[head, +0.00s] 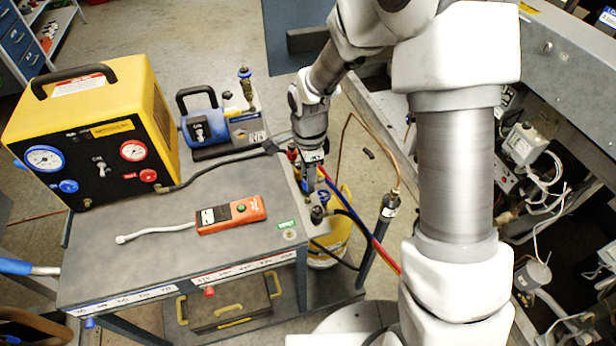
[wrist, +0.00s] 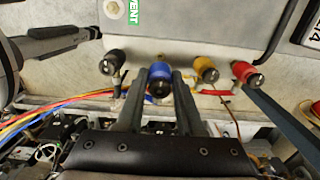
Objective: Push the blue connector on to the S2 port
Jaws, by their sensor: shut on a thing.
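My gripper (wrist: 159,86) is shut on the blue connector (wrist: 160,75), which has a dark round end facing the wrist camera and sits between the two fingers. In the head view my gripper (head: 309,181) points down at the right edge of the grey cart top, and the connector is mostly hidden there. No S2 label is readable. I cannot tell whether the connector touches a port.
A black connector (wrist: 112,62) stands left of the blue one; a yellow one (wrist: 206,70) and a red one (wrist: 247,75) stand to its right. An orange meter (head: 231,214), a yellow gauge unit (head: 95,130) and a blue pump (head: 207,122) rest on the cart (head: 150,262).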

